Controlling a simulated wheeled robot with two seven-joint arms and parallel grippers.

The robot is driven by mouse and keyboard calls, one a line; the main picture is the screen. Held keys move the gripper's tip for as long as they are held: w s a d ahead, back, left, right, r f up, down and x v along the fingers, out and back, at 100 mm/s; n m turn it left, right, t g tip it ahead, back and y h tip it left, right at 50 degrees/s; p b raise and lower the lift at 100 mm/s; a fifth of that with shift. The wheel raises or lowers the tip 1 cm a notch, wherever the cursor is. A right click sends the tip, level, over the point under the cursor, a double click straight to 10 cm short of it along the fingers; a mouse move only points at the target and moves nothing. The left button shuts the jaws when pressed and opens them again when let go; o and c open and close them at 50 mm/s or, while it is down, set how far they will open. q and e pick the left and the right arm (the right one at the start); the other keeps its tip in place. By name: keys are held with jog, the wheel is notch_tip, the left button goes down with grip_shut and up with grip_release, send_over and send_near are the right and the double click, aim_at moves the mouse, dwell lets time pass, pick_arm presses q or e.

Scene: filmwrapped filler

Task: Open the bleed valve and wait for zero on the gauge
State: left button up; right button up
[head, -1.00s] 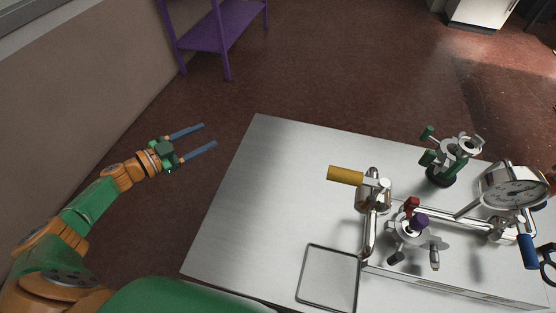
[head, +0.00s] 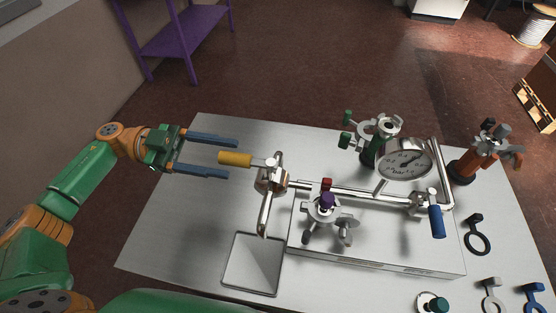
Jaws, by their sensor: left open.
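A pipe rig stands on the metal table in the head view. At its left end is a valve (head: 271,178) with a yellow lever handle (head: 236,159) pointing left. A blue lever handle (head: 437,221) hangs down from a second valve (head: 425,202) at the right. No label shows which is the bleed valve. The round white gauge (head: 406,159) sits on the pipe; its needle reading is too small to read surely. My left gripper (head: 232,158) is open, its two blue fingers to either side of the yellow handle's free end in the picture; contact cannot be told. My right gripper is not in view.
A shallow square tray (head: 253,264) lies at the front. A purple-knobbed clamp (head: 326,207), a green-handled fitting (head: 373,137) and an orange fitting (head: 477,157) stand around the rig. The table's left part is clear.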

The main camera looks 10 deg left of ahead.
aim_at(245, 161)
pick_arm(q)
jog(key=d+p, duration=0.1)
jog(key=d, duration=0.1)
jog(key=d+p, duration=0.2)
jog(key=d, duration=0.1)
jog(key=shift+s+r, duration=0.15)
jog(key=shift+d, duration=0.4)
jog(key=shift+a+f, duration=0.15)
jog(key=shift+f, duration=0.05)
jog(key=shift+c, duration=0.9)
jog(key=c, duration=0.7)
grip_shut()
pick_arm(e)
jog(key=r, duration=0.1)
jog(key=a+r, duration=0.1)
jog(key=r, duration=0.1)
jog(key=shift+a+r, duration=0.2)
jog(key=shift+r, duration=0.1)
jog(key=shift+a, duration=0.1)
